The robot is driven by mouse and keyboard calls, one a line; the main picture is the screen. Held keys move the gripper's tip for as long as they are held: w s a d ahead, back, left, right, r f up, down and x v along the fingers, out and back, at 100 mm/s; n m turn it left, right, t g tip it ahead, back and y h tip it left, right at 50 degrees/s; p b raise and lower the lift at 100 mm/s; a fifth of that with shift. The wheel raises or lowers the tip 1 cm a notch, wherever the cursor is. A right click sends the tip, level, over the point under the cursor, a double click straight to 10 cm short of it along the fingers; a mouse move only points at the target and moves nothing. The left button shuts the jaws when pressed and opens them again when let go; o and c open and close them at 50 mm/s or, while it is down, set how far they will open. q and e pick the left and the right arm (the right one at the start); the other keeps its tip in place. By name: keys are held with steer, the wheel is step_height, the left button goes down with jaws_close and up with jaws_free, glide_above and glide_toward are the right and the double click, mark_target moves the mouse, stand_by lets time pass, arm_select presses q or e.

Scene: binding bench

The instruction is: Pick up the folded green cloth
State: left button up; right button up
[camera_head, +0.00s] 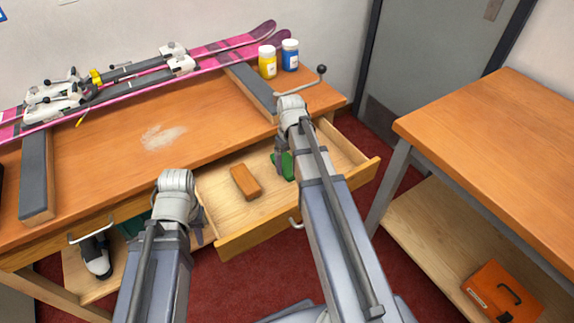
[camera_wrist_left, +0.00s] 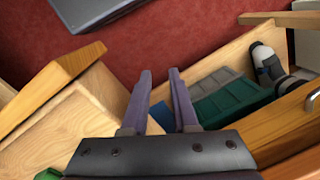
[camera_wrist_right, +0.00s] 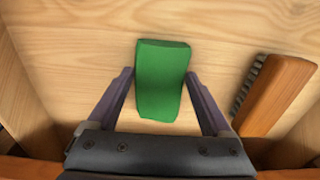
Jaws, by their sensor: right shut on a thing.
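The folded green cloth (camera_head: 288,167) is in the open drawer, partly hidden by my right arm in the head view. In the right wrist view the cloth (camera_wrist_right: 162,80) lies between the two fingers of my right gripper (camera_wrist_right: 158,82), which is shut on it. The pale drawer floor shows behind the cloth; I cannot tell whether they touch. My left gripper (camera_wrist_left: 160,75) has a gap between its fingers and nothing in it. It hangs by the drawer's left front, its fingers mostly hidden in the head view.
A wooden brush (camera_head: 245,182) lies in the drawer (camera_head: 300,222), left of the cloth. Another table (camera_head: 500,150) stands right, with an orange case (camera_head: 500,293) below. Teal crate (camera_wrist_left: 235,103) under the bench.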

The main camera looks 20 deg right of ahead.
mark_target(290, 166)
arm_select(q)
steer(key=shift+r, duration=0.1)
arm_select(e)
steer(key=shift+r, duration=0.1)
steer(key=shift+c, duration=0.3)
